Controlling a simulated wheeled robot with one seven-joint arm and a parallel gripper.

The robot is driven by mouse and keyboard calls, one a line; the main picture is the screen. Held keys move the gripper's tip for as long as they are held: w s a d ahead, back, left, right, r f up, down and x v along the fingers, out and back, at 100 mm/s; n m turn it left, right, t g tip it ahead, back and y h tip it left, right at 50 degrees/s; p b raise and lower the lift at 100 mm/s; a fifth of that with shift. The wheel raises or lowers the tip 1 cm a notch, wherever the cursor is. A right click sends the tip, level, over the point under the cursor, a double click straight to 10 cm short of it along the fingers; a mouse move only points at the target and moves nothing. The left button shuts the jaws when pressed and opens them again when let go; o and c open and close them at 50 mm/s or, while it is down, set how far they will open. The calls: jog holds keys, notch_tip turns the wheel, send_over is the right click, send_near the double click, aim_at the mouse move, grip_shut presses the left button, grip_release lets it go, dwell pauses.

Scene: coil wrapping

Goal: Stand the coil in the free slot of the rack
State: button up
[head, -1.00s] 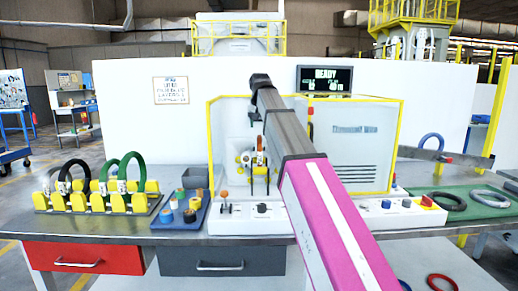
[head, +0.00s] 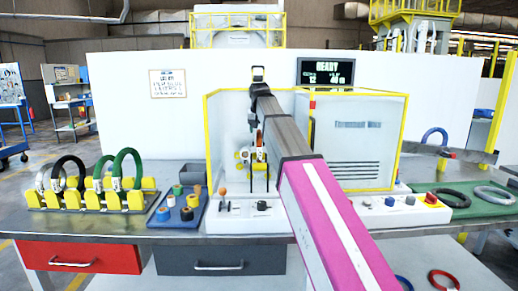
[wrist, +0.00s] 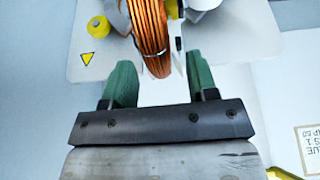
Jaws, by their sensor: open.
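The copper-orange coil (wrist: 150,38) hangs upright in the wrapping machine, seen edge-on in the wrist view. It also shows small in the head view (head: 260,145). My gripper (wrist: 157,64) is open, its two green fingers on either side of the coil's lower part, with gaps between fingers and coil. In the head view the fingers are hidden behind my arm. The rack (head: 73,200) with yellow blocks stands on the bench at the left. It holds a white, a black and two green coils upright; a gap between the black and the green ones looks empty.
A yellow frame (head: 207,130) borders the machine. Dark and grey rings lie on a green mat (head: 460,212) at the right.

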jog(key=x, duration=0.3)
jog(key=shift+w+f, duration=0.1)
jog(key=shift+f, duration=0.25)
grip_shut()
